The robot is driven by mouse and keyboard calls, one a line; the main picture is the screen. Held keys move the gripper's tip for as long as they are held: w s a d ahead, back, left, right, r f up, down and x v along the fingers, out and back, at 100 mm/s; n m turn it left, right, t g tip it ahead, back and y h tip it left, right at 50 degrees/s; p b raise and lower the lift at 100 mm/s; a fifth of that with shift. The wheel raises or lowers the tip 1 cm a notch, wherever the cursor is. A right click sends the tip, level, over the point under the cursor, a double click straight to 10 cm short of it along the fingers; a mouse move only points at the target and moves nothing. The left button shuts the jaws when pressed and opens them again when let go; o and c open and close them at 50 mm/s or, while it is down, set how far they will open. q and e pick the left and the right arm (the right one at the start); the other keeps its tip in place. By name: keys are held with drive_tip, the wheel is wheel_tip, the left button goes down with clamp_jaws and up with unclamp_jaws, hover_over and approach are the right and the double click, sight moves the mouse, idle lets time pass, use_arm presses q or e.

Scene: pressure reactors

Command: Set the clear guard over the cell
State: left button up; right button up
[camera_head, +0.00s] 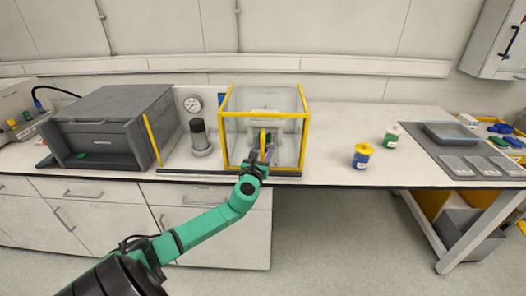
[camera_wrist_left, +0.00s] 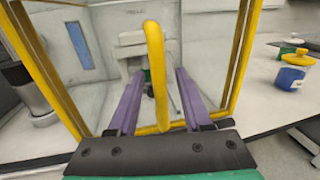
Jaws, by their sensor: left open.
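The clear guard (camera_head: 233,140) is a see-through box with yellow edges, standing on a base plate on the bench. Its yellow arched handle (camera_wrist_left: 155,50) sticks out towards me. A pale device, apparently the cell (camera_wrist_left: 133,50), shows through the clear panel; it is partly hidden by the handle. My left gripper (camera_head: 264,150) is at the guard's front. In the left wrist view its two purple fingers (camera_wrist_left: 158,76) are apart, one on each side of the handle, with gaps to it. My right gripper is in no view.
A dark grey box unit (camera_head: 112,125) stands at left. A dark-topped cylinder (camera_head: 199,138) and a gauge (camera_head: 193,104) are left of the guard. A yellow-lidded blue jar (camera_head: 362,156) and a green-labelled jar (camera_head: 391,136) stand right. A grey tray (camera_head: 437,151) lies farther right.

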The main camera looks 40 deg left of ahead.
use_arm(q)
clamp_jaws()
idle(1.4)
